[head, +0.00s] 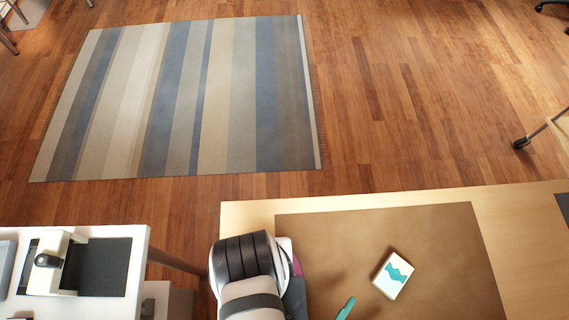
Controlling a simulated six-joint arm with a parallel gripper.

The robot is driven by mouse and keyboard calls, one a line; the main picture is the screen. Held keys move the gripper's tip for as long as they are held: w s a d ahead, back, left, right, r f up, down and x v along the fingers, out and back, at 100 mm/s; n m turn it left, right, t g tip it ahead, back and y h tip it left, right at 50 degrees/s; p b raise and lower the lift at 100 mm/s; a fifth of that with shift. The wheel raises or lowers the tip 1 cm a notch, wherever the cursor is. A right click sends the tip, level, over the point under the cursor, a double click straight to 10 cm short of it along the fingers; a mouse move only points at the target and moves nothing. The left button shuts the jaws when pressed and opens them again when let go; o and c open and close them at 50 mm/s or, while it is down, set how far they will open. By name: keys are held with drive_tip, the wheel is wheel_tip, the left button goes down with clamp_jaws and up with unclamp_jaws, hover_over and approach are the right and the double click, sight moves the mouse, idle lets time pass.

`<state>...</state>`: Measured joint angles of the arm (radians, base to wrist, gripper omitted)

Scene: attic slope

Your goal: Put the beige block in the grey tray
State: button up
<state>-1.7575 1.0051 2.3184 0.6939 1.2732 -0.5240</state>
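I cannot make out a beige block or a grey tray for certain in the head view. My arm reaches in at the bottom centre, over the left part of the brown mat (440,235) on the wooden table (528,255). My gripper is not in view; it is hidden or below the frame. A small grey piece (5,262) shows at the far left edge and a dark grey piece (563,205) at the right edge, both cut off, so I cannot tell what they are.
A white box with a teal wave (393,275) and a teal stick-like thing (346,307) lie on the mat. A magenta thing (297,266) shows partly beside my arm. A white side table (140,255) at left holds a cream-and-black device (50,265).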

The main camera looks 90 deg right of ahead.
sight(391, 280)
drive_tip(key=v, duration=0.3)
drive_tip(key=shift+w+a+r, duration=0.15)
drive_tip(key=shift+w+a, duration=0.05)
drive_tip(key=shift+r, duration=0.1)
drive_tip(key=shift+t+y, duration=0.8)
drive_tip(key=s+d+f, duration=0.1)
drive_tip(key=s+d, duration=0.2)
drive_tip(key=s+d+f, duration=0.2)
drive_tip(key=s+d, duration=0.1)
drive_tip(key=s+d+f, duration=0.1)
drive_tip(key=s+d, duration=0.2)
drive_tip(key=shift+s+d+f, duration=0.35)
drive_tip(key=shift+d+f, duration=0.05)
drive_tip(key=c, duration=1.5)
